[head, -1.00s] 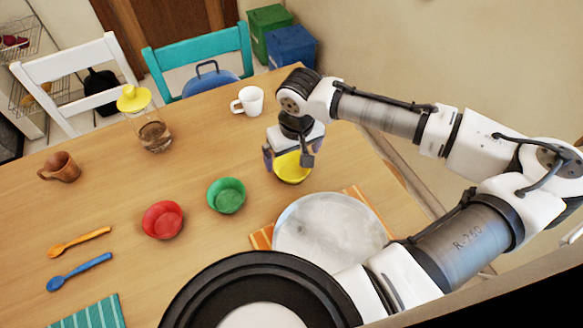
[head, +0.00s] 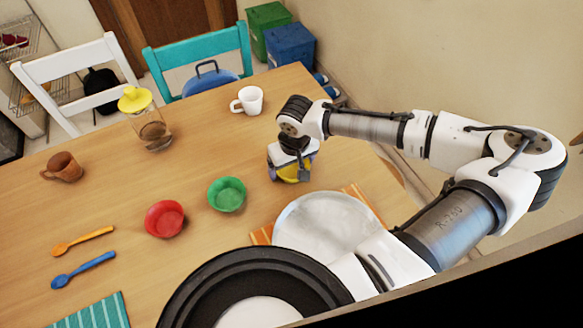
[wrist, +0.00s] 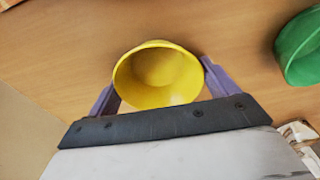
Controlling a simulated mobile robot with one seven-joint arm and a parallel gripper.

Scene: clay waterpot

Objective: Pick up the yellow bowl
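The yellow bowl (head: 291,174) is at the right part of the wooden table, largely covered by my gripper in the head view. In the wrist view the yellow bowl (wrist: 158,78) faces the camera, empty, between two purple fingers. My gripper (head: 288,176) is down around it, also seen in the wrist view (wrist: 158,82). The fingers lie against opposite sides of the bowl with no clear gap, so it looks shut on it. Whether the bowl's base touches the table is hidden.
A green bowl (head: 227,194) and red bowl (head: 165,219) stand to the left. A white plate (head: 325,228) is in front. A white mug (head: 248,100) stands behind, with a yellow-lidded jar (head: 150,128) and brown mug (head: 63,168) farther left.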

